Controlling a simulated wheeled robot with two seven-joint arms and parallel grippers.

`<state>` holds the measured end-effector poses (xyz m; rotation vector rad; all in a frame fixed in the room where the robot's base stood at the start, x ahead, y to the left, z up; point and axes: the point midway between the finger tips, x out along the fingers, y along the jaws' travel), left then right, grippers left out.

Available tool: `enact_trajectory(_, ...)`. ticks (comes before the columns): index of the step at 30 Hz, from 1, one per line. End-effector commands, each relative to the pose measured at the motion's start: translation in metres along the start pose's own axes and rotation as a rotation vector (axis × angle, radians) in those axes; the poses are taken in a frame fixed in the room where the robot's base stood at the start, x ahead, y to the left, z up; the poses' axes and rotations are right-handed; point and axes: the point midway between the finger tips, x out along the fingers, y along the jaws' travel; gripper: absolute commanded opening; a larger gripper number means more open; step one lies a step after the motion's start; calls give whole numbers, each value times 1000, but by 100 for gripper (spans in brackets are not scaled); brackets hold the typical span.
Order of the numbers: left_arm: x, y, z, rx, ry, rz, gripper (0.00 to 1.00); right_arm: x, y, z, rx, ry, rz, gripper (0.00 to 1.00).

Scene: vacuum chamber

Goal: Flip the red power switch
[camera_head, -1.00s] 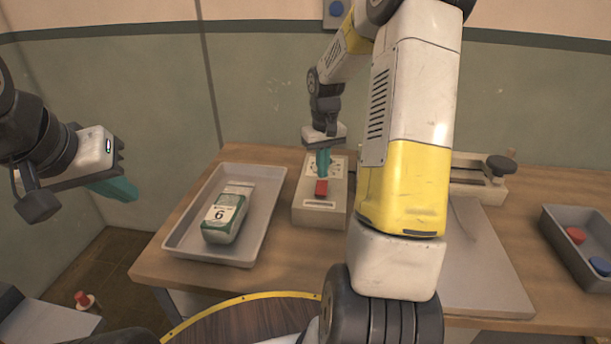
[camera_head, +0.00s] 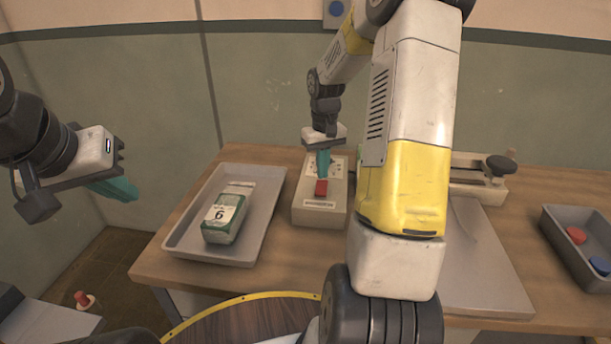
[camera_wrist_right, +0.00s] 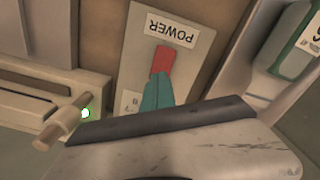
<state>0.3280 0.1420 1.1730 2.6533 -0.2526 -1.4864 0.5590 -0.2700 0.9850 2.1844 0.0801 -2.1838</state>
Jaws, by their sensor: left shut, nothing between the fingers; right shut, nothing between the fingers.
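The red power switch (camera_head: 321,188) sits on top of a beige box (camera_head: 303,208) on the wooden table. The wrist view shows the red switch (camera_wrist_right: 162,60) beside a label reading POWER (camera_wrist_right: 172,30). My right gripper (camera_head: 323,173) points down at the switch with its teal fingers shut and empty. In the wrist view its fingertips (camera_wrist_right: 160,80) overlap one end of the switch; I cannot tell if they press on it. My left gripper (camera_head: 130,190) is shut and empty, out at the left, away from the table.
A grey tray (camera_head: 180,240) with a green and white package (camera_head: 225,213) stands left of the box. A grey bin (camera_head: 560,240) with red and blue round pieces is at the right. A beige fixture with a dark knob (camera_head: 500,165) stands at the back right. A green light (camera_wrist_right: 86,112) shows in the wrist view.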

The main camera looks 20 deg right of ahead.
Motion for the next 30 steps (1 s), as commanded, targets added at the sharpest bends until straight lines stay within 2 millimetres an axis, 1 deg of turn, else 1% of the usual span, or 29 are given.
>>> enact_trajectory(30, 0, 0, 0, 0, 0, 0, 0, 16, 0, 0, 0, 0, 0, 0)
